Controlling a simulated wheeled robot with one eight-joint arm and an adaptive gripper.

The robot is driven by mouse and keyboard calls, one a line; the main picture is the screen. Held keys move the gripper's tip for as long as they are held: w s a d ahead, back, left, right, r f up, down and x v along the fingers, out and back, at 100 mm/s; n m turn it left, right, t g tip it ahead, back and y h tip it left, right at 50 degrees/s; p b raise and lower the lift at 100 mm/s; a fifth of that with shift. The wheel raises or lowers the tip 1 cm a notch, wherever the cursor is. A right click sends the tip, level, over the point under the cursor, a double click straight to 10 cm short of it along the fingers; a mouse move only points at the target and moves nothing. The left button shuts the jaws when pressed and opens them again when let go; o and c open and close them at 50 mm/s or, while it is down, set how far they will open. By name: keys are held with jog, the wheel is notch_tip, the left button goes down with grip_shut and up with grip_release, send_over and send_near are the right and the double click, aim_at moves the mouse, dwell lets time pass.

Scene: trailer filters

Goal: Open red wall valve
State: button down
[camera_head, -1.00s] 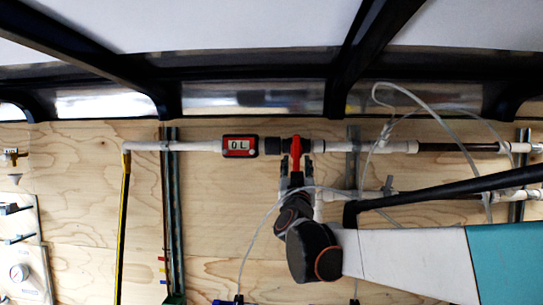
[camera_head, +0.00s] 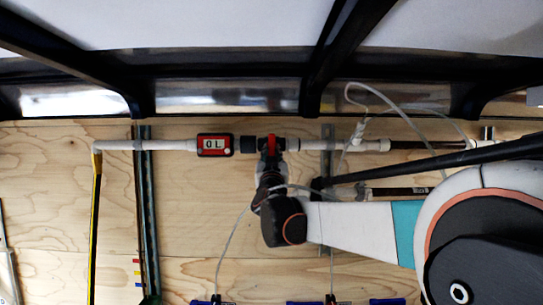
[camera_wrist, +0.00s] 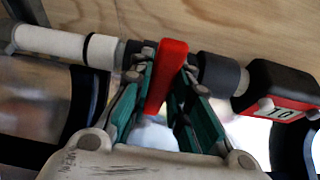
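The red valve handle (camera_wrist: 167,75) sits between the two green-padded fingers of my gripper (camera_wrist: 166,82) in the wrist view. The left finger is very close to the handle; a narrow gap shows on the right, so the gripper looks partly open around it. I cannot tell whether either finger touches it. In the head view the handle (camera_head: 271,144) sits on the valve in the white wall pipe. My gripper (camera_head: 268,165) comes up from below and hides the handle's lower part.
A red meter reading "0 L" (camera_head: 214,145) is on the pipe (camera_head: 165,145) left of the valve; it also shows in the wrist view (camera_wrist: 283,90). A clear hose (camera_head: 375,92) loops at the right. A yellow-black pole (camera_head: 95,220) stands at the left. Plywood wall is behind.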

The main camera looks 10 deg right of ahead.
jog(key=shift+w+a+m+g+h, duration=0.15)
jog(key=shift+m+h, duration=0.4)
jog(key=shift+m, duration=0.6)
jog(key=shift+s+a+m+g+h, duration=0.2)
jog(key=shift+m+h, duration=0.35)
jog(key=shift+m, duration=0.6)
jog(key=c, duration=1.5)
grip_release()
jog(key=v, duration=1.2)
jog(key=shift+r, duration=0.1)
